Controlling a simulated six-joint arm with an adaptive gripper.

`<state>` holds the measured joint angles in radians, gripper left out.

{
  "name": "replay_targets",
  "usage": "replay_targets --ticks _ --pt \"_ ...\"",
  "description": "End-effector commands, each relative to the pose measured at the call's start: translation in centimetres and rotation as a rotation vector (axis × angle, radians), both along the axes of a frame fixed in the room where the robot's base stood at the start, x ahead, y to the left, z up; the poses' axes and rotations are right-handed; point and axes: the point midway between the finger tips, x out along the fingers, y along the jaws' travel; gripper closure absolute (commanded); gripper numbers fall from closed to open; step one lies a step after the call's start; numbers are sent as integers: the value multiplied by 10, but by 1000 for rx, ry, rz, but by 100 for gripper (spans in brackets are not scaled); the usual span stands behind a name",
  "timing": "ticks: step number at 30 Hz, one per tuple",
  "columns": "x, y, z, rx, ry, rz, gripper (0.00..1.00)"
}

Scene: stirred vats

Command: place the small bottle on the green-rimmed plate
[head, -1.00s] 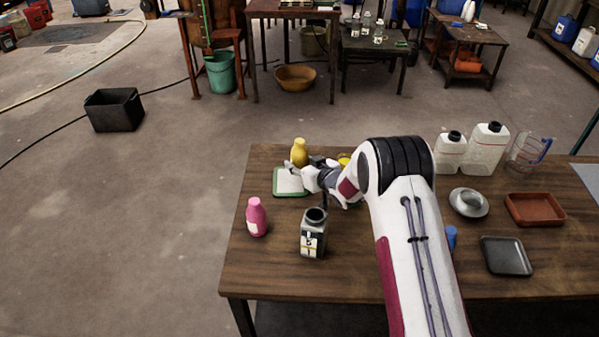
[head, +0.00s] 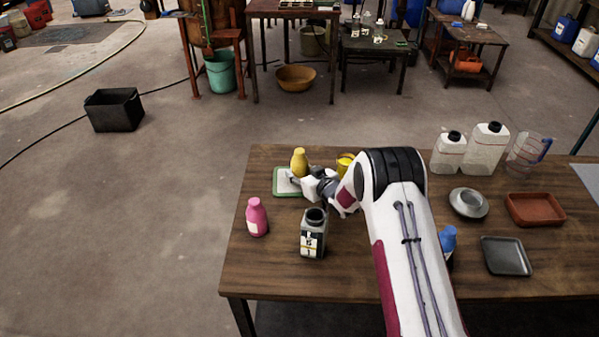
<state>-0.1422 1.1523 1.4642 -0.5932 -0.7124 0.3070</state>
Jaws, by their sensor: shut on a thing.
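The yellow bottle (head: 299,160) is upright, with its lower part in my gripper (head: 297,177). My gripper is shut on it over the green-rimmed plate (head: 282,190). The bottle shows at the plate's back right part; I cannot tell whether its base touches the plate. The plate is a flat square with a pale middle, at the table's far left, and my gripper hides part of it.
A pink bottle (head: 257,218) and an open dark grey bottle (head: 313,238) stand in front of the plate. A yellow container (head: 345,161) is partly behind my arm. A blue bottle (head: 447,238), a black tray (head: 507,256) and a brown tray (head: 535,209) are to the right.

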Motion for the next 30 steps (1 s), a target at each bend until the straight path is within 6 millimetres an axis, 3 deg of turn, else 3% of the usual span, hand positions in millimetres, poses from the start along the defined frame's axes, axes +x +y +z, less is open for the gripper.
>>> replay_targets --ticks 3,4,6,21,30 --pt "0 0 -2 1 -2 0 92" --pt "0 0 -3 0 0 0 58" --pt "0 0 -2 0 0 0 46" --pt "0 0 1 0 0 0 46" --pt "-13 -9 7 1 2 -2 46"
